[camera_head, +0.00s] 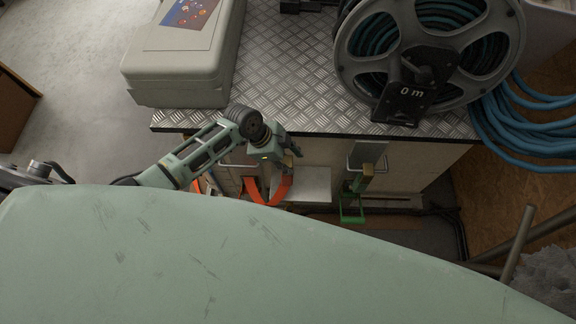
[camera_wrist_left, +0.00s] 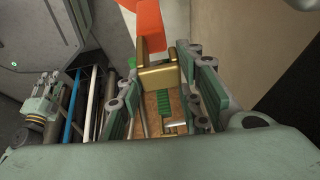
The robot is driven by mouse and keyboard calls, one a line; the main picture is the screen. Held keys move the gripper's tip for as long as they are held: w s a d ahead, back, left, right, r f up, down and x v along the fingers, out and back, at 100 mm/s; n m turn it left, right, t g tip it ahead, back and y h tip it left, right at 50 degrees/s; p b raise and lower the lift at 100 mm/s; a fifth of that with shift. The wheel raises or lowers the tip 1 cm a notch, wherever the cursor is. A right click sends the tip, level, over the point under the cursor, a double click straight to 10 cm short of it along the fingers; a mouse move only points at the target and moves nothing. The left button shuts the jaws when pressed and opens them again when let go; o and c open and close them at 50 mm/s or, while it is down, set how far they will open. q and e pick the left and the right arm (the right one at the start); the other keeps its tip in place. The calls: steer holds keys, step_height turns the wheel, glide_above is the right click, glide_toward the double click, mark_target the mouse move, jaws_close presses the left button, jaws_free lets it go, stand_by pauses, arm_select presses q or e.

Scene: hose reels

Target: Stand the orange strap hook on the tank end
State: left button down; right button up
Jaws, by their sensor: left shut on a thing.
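The orange strap hook shows in the head view as a curved orange strap (camera_head: 268,194) hanging at the bench's near face. In the left wrist view it has a brass-coloured body (camera_wrist_left: 158,78) and an orange part (camera_wrist_left: 150,25) beyond it. My left gripper (camera_head: 288,152) is shut on the hook; its fingers (camera_wrist_left: 165,95) stand either side of the brass part. What looks like my right gripper (camera_wrist_left: 42,98) is small at the left of the wrist view; its jaw state is unclear. I cannot pick out the tank end with certainty.
A green strap hook (camera_head: 352,205) hangs to the right, with a brass part above it. On the tread-plate bench top (camera_head: 290,70) stand a pale case (camera_head: 180,60) and a hose reel (camera_head: 430,45). Blue hose (camera_head: 530,135) coils at the right. The plate between case and reel is mostly clear.

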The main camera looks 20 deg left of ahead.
arm_select(q)
steer(key=shift+f, duration=1.9)
steer(key=c, duration=1.5)
jaws_free()
steer(key=shift+s, duration=0.1)
steer(key=p+v, duration=0.1)
steer(key=v, duration=1.1)
steer(key=shift+d, duration=0.1)
